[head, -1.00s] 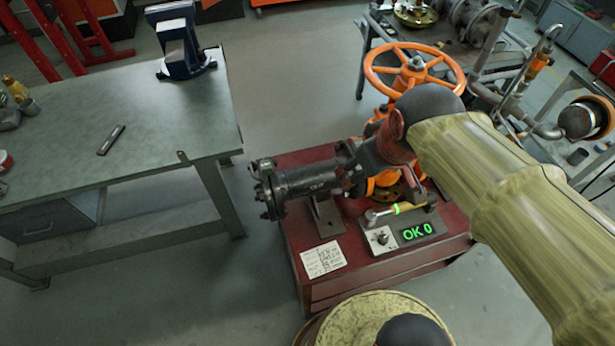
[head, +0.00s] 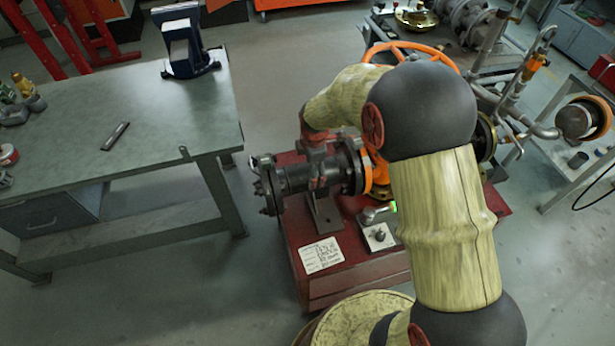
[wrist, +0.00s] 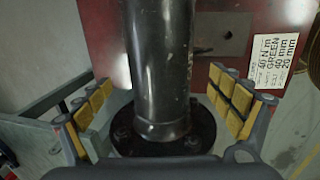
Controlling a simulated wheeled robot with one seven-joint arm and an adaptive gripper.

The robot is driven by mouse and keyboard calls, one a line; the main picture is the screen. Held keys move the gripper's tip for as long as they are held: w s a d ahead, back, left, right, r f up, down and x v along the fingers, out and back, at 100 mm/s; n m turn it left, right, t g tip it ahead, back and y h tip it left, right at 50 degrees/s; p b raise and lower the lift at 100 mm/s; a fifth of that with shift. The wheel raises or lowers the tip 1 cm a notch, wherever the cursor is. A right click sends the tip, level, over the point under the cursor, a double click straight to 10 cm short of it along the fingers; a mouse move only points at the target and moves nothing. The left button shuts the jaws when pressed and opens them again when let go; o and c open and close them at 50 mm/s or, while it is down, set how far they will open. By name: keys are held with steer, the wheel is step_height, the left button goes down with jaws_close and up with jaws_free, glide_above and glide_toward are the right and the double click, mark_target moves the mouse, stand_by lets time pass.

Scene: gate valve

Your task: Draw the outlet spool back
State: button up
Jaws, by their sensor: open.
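The outlet spool (head: 296,180) is a dark pipe with a flange at each end, lying level over a red stand (head: 315,285). Its right flange is beside the orange valve (head: 381,178); my arm hides much of the valve, and I cannot tell whether they touch. My gripper (head: 318,160) is above the spool's middle, pointing down. In the wrist view, the spool (wrist: 162,65) runs between the open, yellow-padded fingers of my gripper (wrist: 165,100). Gaps show on both sides of the pipe.
A grey workbench (head: 110,165) with a vise (head: 188,45) stands at left. The orange handwheel (head: 395,48) rises behind my arm. A small control box (head: 378,236) and a white label (head: 322,255) are on the stand. Floor is clear between bench and stand.

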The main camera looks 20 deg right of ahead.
steer(key=f+b, duration=0.1)
steer(key=f, duration=0.2)
steer(key=w+f+b, duration=0.1)
steer(key=f, duration=0.2)
steer(key=shift+w+f, duration=0.15)
steer(key=shift+f, duration=0.2)
steer(key=shift+c, duration=1.1)
steer(key=shift+r, duration=0.1)
steer(key=c, duration=1.4)
